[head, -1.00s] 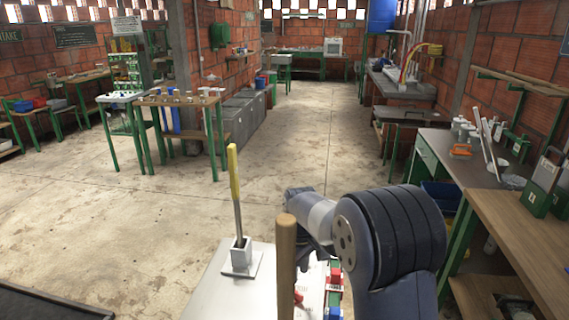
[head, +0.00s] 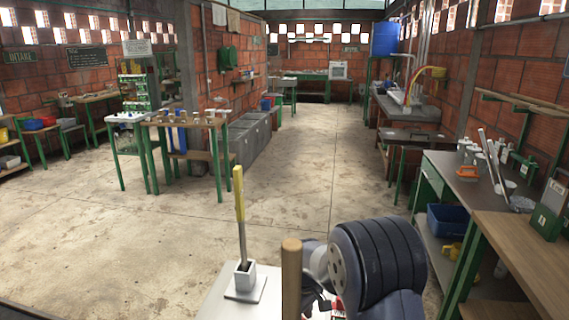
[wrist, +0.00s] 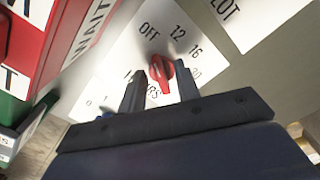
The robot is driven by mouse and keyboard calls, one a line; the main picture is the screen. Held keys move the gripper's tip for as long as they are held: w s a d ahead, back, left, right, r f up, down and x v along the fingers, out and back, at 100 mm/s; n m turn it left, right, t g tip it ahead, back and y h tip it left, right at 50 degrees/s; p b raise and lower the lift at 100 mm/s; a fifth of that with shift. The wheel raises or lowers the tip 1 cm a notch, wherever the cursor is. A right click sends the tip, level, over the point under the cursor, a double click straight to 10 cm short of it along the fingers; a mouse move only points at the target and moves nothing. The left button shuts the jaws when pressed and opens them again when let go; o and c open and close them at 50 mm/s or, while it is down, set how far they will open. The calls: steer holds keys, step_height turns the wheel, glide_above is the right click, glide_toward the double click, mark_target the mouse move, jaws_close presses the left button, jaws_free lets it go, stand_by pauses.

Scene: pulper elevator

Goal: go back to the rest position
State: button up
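My gripper (wrist: 160,88) shows in the wrist view with its two dark fingers apart. Between and just beyond the fingertips is a red knob (wrist: 162,72) on a white dial plate (wrist: 140,45) marked OFF, 12, 16, 20 and HOURS. Clear space shows beside the knob, and I cannot tell whether a finger touches it. In the head view my gripper is hidden behind my arm at the bottom.
A red and green box (wrist: 50,45) stands close left of my gripper. A yellow-handled tool (head: 239,205) stands in a white holder (head: 244,283) on a pale top. A wooden workbench (head: 520,255) is at right. Open concrete floor (head: 300,185) lies ahead.

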steer(key=shift+r, duration=0.3)
step_height(320, 180, up, 10)
step_height(320, 180, down, 11)
steer(key=shift+f, duration=0.1)
steer(key=shift+r+m, duration=0.3)
steer(key=shift+m, duration=0.3)
steer(key=m, duration=0.3)
steer(key=m+b, duration=0.1)
steer(key=m, duration=0.2)
steer(key=shift+s+a, duration=0.15)
steer(key=shift+a, duration=0.05)
